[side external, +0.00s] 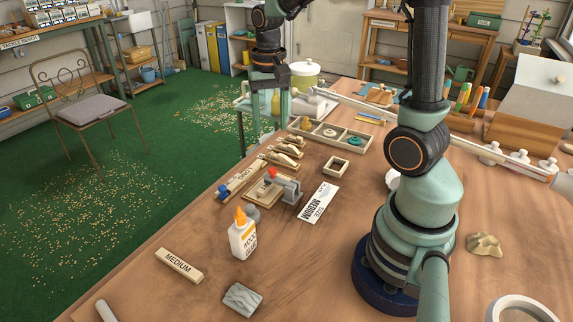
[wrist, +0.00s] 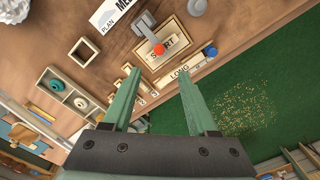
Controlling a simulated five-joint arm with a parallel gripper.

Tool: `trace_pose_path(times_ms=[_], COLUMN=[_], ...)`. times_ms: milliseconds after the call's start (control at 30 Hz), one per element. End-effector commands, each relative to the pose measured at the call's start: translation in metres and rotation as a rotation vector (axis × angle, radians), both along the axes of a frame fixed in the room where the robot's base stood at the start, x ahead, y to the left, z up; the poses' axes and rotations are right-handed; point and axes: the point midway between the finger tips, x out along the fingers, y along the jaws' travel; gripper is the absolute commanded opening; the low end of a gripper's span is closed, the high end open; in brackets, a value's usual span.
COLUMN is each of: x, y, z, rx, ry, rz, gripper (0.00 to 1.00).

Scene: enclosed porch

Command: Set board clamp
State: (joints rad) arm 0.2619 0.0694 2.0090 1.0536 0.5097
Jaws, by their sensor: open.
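A grey board clamp (side external: 290,186) with a red knob stands on a small wooden base near the table's middle. In the wrist view the clamp (wrist: 146,26) lies beyond my fingertips, on a board marked SHORT (wrist: 165,41). A board marked LONG (side external: 241,178) with a blue knob lies beside it. A block marked MEDIUM (side external: 179,265) lies at the front left of the table. A white plan card (side external: 318,204) reading size MEDIUM lies right of the clamp. My gripper (wrist: 172,60) is open and empty, above the table edge, with one finger over the green floor.
A white glue bottle (side external: 242,237) stands in front of the clamp. Small wooden clothespin-like pieces (side external: 285,150) and a divided tray (side external: 332,134) lie behind it. A grey stone-like block (side external: 242,299) is at the front. The table between MEDIUM and the glue is clear.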

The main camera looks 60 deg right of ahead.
Motion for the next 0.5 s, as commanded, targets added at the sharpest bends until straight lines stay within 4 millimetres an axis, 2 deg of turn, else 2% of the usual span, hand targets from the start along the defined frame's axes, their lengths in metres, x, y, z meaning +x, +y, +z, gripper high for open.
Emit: trace_pose_path(times_ms=[233,500], x=[0.000,-0.001], y=[-0.002,-0.002], z=[-0.019,-0.070], rx=[0.004,0.005], ry=[0.014,0.016], rz=[-0.016,-0.015], gripper=[0.59,0.59])
